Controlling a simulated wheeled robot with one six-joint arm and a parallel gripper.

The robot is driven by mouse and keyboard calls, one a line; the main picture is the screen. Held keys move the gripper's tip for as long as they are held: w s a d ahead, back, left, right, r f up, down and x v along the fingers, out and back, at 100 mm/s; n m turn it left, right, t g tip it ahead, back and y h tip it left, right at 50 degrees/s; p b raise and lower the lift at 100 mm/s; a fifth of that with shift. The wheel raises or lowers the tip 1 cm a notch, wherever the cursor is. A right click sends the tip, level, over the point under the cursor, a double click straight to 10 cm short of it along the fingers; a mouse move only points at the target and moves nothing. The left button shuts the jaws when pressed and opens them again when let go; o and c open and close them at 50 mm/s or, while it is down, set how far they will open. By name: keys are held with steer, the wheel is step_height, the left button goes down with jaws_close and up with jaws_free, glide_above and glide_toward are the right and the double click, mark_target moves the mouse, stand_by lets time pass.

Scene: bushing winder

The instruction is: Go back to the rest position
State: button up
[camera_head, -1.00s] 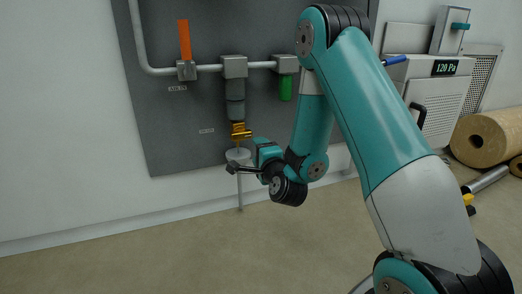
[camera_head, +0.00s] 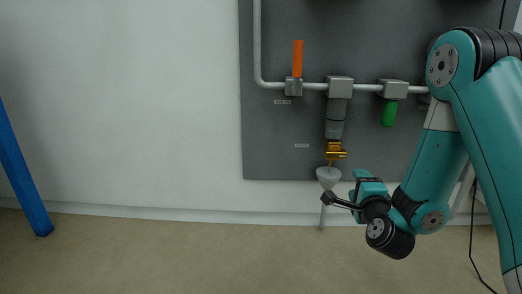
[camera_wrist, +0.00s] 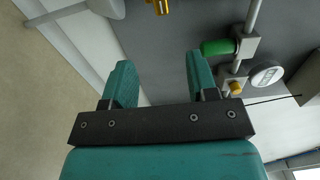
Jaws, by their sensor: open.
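My gripper (camera_wrist: 160,75) is open, with its two teal fingers apart and nothing between them in the wrist view. In the head view my gripper (camera_head: 362,184) is low in front of the wall panel. It is just right of a pale funnel (camera_head: 328,176) and appears apart from it. My arm bends down to it from the right edge. A brass-yellow valve (camera_head: 336,151) sits above the funnel, under a grey vertical pipe piece. The exact gap in depth between gripper and funnel cannot be told.
The dark panel (camera_head: 275,140) carries a horizontal pipe, an orange lever (camera_head: 298,58) and a green handle (camera_head: 390,112). The green handle (camera_wrist: 217,47) and a round gauge (camera_wrist: 266,74) show in the wrist view. A blue post (camera_head: 20,175) stands left. Floor in front is clear.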

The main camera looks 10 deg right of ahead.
steer(key=s+a+r+n+g+y+p, duration=0.3)
steer(key=a+r+n+g+y+p, duration=0.15)
steer(key=a+r+n+p, duration=0.4)
steer(key=s+a+r+n+g+y+p, duration=0.3)
steer(key=a+r+n+y+p, duration=0.35)
steer(key=a+r, duration=0.45)
steer(key=s+a+r+n+g+h+p, duration=0.2)
steer(key=s+r+n+g+p, duration=1)
steer(key=s+r, duration=0.7)
steer(key=s+r+n+t+p, duration=0.1)
steer(key=s+r+t+p, duration=0.1)
steer(key=r+p, duration=3.3)
steer(key=s+p, duration=0.1)
steer(key=p, duration=0.3)
steer(key=shift+r, duration=0.35)
